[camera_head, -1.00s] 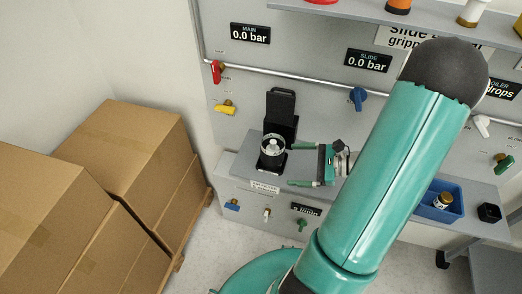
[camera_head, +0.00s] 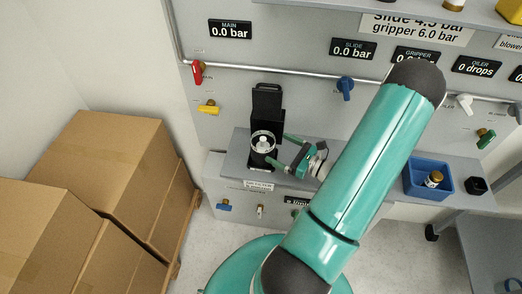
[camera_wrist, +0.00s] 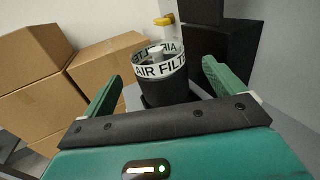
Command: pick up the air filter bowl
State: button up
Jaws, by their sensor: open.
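The air filter bowl (camera_wrist: 160,68) is a dark cup with a clear upper part and a white band lettered "AIR FILTER". It stands upright at the foot of a black filter body, and it also shows in the head view (camera_head: 263,143). My gripper (camera_head: 280,150) is just to the right of the bowl in the head view. In the wrist view my gripper's (camera_wrist: 160,80) two green fingers are spread wide, with the bowl ahead and between their lines. I cannot tell whether a finger touches it.
The black filter body (camera_head: 268,107) stands right behind the bowl on the grey ledge (camera_head: 235,158). A blue bin (camera_head: 418,193) holding a small jar is at the right. Cardboard boxes (camera_head: 110,160) fill the left. Coloured valves and a pipe (camera_head: 290,71) line the panel.

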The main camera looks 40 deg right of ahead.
aim_at(263, 141)
jog(key=x, duration=0.7)
jog(key=shift+w+a, duration=0.1)
jog(key=shift+a, duration=0.1)
jog(key=c, duration=1.4)
jog(key=shift+r, duration=0.1)
